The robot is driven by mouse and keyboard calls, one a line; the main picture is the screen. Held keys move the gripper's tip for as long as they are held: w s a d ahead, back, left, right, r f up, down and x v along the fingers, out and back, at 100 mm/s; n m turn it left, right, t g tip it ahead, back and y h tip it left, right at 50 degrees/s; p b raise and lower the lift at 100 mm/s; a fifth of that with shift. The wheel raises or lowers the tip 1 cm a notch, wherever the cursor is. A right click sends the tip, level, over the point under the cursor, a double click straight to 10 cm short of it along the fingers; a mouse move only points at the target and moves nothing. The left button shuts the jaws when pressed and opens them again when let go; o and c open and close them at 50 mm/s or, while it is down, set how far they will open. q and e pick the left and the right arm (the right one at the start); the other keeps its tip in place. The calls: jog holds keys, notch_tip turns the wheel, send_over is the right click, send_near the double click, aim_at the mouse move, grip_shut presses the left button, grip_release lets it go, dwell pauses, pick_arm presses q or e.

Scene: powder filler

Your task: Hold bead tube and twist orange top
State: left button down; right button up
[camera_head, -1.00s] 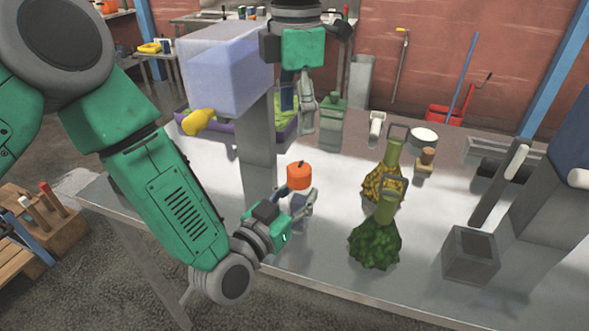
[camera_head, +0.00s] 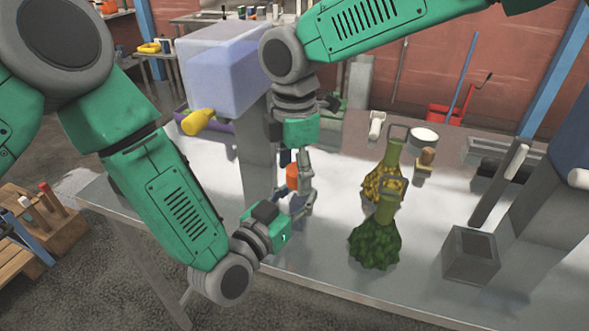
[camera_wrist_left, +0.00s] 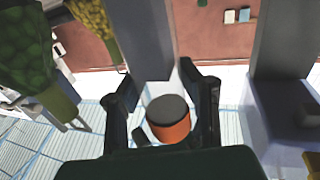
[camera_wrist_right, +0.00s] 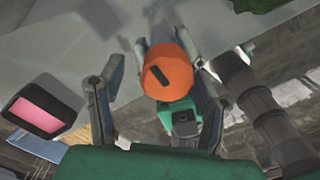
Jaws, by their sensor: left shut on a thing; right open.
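The bead tube's round orange top (camera_head: 292,178) is upright above the table, left of centre in the head view. My left gripper (camera_head: 299,207) is shut on the tube below the top; the tube body is mostly hidden. My right gripper (camera_head: 294,168) points down over the top, open, with its fingers on either side. In the right wrist view the orange top (camera_wrist_right: 168,74), with a dark slot, lies between the spread fingers (camera_wrist_right: 158,95). In the left wrist view the orange top (camera_wrist_left: 170,122) shows beside a dark grey round face, between the left fingers (camera_wrist_left: 162,100).
A flask of green beads (camera_head: 375,245) and one of yellow beads (camera_head: 383,185) stand right of the grippers. A grey open box (camera_head: 470,256) stands near the front edge. The filler's translucent bin (camera_head: 220,70) with a yellow spout (camera_head: 198,122) is behind on the left.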

jog(key=c, duration=1.2)
jog(key=shift+o, duration=0.2)
jog(key=shift+w+m, duration=0.1)
jog(key=shift+m, duration=1.3)
jog(key=m, duration=0.3)
jog(key=shift+w+r, duration=0.1)
jog(key=shift+a+m, duration=0.1)
jog(key=shift+m, duration=2.1)
jog(key=shift+a, duration=0.1)
